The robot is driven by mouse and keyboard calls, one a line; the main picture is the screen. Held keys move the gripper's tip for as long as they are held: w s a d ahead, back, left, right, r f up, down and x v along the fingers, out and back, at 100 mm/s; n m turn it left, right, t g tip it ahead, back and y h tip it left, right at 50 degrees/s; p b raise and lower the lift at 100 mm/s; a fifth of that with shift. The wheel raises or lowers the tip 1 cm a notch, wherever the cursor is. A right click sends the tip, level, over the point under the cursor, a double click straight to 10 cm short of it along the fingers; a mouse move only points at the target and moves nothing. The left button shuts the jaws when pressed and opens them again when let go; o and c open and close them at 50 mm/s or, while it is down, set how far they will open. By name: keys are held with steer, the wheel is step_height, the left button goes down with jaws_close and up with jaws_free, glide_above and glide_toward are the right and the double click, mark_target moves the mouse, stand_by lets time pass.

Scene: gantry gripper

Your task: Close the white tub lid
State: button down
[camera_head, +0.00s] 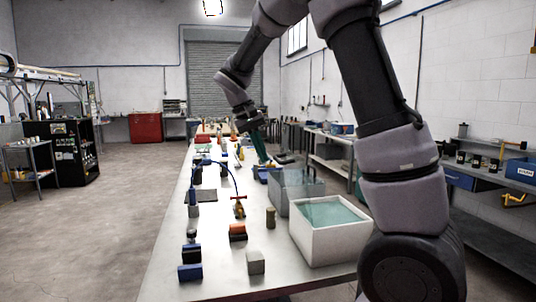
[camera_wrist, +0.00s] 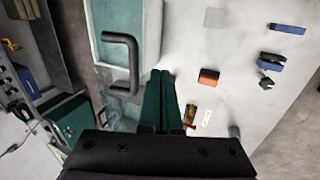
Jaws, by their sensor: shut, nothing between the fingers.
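The white tub (camera_head: 330,240) stands at the right edge of the long table, with a teal surface (camera_head: 328,213) inside its rim. A see-through greyish panel, which looks like the raised lid (camera_head: 297,184), stands behind it. In the wrist view the white tub (camera_wrist: 153,30) is at the upper left, and a dark U-shaped handle (camera_wrist: 131,65) shows beside the fingers. My gripper (camera_head: 262,158) is beyond the tub in the head view. Its green fingers (camera_wrist: 160,75) are together and empty, to the right of the handle. I cannot tell their height difference.
Left of the tub stand a brown cylinder (camera_head: 270,217), a grey block (camera_head: 255,263), an orange-and-black block (camera_head: 238,232) and blue blocks (camera_head: 190,272). More small items line the table beyond. A side bench (camera_head: 330,150) stands along the right wall.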

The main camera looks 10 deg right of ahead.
steer(key=shift+d, duration=0.9)
steer(key=shift+d, duration=0.1)
